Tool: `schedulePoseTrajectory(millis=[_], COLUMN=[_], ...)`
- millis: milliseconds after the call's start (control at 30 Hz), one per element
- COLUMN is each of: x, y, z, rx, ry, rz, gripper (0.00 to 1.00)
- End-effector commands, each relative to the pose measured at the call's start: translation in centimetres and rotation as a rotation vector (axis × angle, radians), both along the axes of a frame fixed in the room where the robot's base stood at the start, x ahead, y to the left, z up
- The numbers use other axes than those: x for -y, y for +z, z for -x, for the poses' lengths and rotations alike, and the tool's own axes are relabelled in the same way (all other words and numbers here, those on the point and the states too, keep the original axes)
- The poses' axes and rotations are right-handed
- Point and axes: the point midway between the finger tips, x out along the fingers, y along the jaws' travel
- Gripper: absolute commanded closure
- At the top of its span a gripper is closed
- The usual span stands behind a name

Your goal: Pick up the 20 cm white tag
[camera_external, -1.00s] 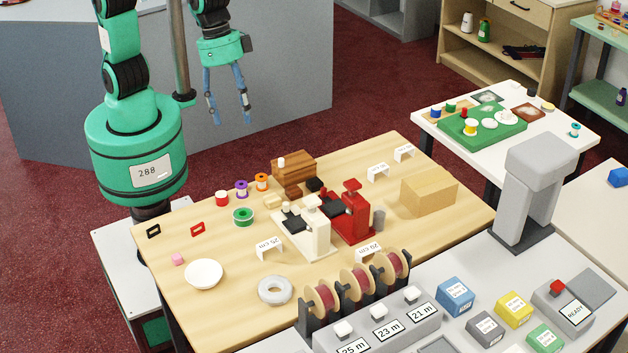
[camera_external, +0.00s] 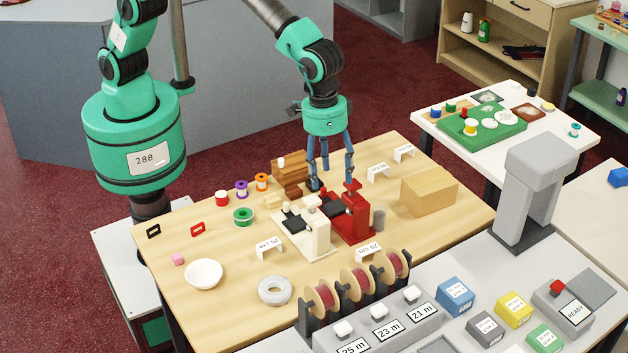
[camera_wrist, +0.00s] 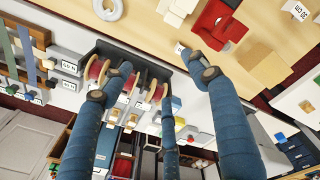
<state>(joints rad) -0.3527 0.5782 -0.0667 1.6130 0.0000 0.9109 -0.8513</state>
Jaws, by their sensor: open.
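A small white folded tag (camera_external: 369,250) stands on the wooden table in front of the red press, its upside-down lettering seeming to read 20 cm. In the wrist view a white tag (camera_wrist: 180,48) shows beside a fingertip, partly hidden. A similar tag (camera_external: 268,247), reading 25 cm, stands to the left, before the cream press. Two more white tags, (camera_external: 377,170) and (camera_external: 404,152), stand at the back right; the wrist view shows one tag (camera_wrist: 297,10) reading 30 cm. My gripper (camera_external: 332,181) is open and empty, fingers down, above and behind the presses.
The red press (camera_external: 354,214) and cream press (camera_external: 313,232) stand close below my gripper. A spool rack (camera_external: 358,288) runs along the table's front edge near the 20 cm tag. A cardboard box (camera_external: 429,192) stands to the right. A white bowl (camera_external: 204,273) is at left.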

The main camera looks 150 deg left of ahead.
Motion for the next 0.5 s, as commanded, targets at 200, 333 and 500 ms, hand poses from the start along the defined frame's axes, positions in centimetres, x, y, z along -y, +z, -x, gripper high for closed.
schedulePoseTrajectory(millis=[200,333,500], x=[-3.8,-5.9,-8.5], y=[-4.8,-7.8,-11.6], z=[-2.1,-3.0,-3.8], rx=[-0.033,-0.051,-0.073], ry=[0.111,0.175,0.255], rz=[0.020,0.031,0.042], gripper=[0.41,0.41,0.41])
